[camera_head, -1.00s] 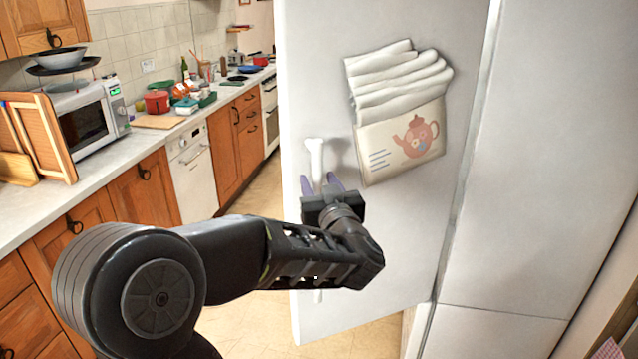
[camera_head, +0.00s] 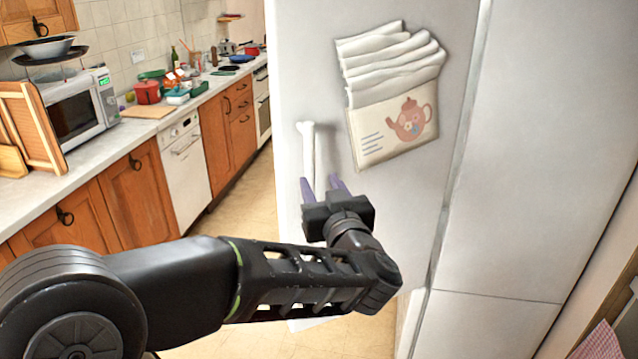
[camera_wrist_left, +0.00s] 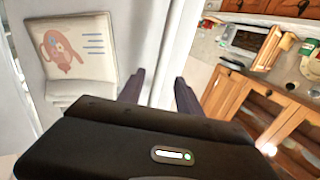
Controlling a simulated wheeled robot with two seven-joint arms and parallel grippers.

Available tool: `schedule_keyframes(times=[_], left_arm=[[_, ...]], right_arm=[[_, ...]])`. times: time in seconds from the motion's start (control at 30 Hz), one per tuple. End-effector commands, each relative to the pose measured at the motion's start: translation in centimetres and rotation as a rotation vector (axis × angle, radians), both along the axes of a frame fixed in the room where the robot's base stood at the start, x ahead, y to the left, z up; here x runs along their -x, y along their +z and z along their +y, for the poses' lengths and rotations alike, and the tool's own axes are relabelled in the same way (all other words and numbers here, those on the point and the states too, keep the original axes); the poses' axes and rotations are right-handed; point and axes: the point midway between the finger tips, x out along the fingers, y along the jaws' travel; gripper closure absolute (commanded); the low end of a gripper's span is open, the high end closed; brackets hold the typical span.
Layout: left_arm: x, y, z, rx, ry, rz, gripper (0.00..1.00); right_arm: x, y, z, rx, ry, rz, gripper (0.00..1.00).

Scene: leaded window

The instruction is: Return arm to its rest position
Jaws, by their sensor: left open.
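My left arm comes in from the left in the head view. Its gripper (camera_head: 322,184) is in front of a white fridge door (camera_head: 395,215), with its purple fingers apart near the door's white vertical handle (camera_head: 307,150). The fingers hold nothing that I can see; the lower part of the handle is hidden behind the gripper. In the left wrist view the two fingertips (camera_wrist_left: 158,82) are spread, with the door's edge between and beyond them. My right gripper is not in view.
A pouch with a teapot picture (camera_head: 395,132) hangs on the door. To the left a counter (camera_head: 95,152) carries a microwave (camera_head: 82,110), a wooden board and several pots. Bare floor (camera_head: 235,217) lies between the cabinets and the door.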

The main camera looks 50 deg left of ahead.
Motion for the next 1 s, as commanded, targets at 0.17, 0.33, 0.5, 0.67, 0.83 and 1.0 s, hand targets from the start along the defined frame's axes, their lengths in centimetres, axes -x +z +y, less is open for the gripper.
schedule_keyframes(times=[0.17,0.33,0.5,0.67,0.83,1.0], left_arm=[[0.0,0.0,0.0,0.000,0.000,0.000,0.59],[0.0,0.0,0.0,0.000,0.000,0.000,0.59],[-0.1,0.0,0.0,0.012,-0.002,-0.019,0.59],[-2.8,-0.3,-1.7,0.097,-0.134,-0.130,0.59],[-9.2,-6.0,-7.2,0.265,-0.423,-0.122,0.59],[-12.8,-17.3,-14.7,0.493,-0.653,0.056,0.59]], right_arm=[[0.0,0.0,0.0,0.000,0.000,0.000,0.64],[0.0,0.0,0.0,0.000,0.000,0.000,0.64],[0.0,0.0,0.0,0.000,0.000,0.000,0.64],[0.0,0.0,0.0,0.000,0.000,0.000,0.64],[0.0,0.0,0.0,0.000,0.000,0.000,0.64],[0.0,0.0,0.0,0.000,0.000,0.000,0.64]])
